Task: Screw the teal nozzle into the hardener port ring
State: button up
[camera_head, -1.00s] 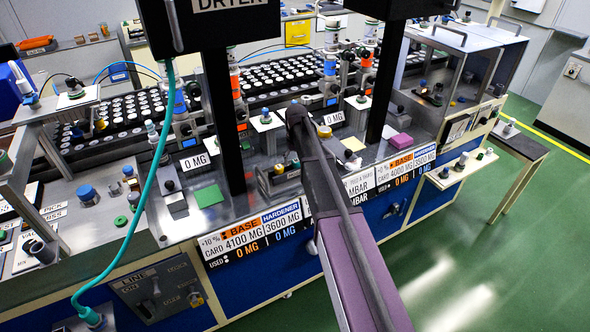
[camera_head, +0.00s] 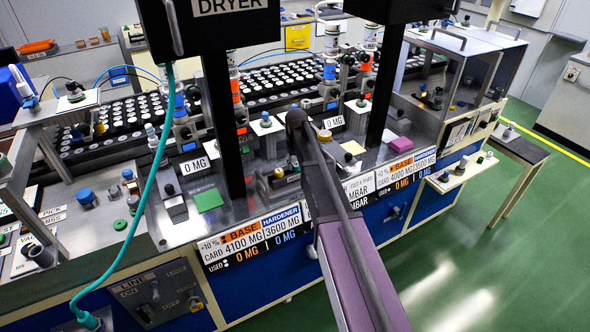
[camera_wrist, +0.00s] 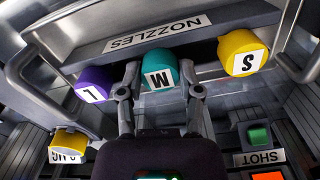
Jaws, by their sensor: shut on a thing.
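In the wrist view the teal nozzle (camera_wrist: 160,68), with a white label reading M, sits in the holder marked NOZZLES (camera_wrist: 150,30). My gripper (camera_wrist: 158,76) has one finger on each side of it and is shut on it. A purple nozzle (camera_wrist: 94,84) marked L is to its left and a yellow nozzle (camera_wrist: 242,53) marked S to its right. In the head view my arm (camera_head: 335,220) reaches over the bench, and the gripper and nozzles cannot be made out there. I cannot pick out the hardener port ring in either view.
The wrist view shows a yellow part (camera_wrist: 70,140) at lower left and a green button (camera_wrist: 258,135) by a SHOT label. In the head view, dark posts (camera_head: 222,110) stand close to my arm. A teal hose (camera_head: 148,190) hangs at left.

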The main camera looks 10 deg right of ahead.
aim_at(296, 165)
jog(key=shift+r, duration=0.1)
dwell(0.3)
notch_tip(296, 165, up, 10)
jog(key=p, duration=1)
jog(key=shift+s, duration=0.15)
dwell(0.7)
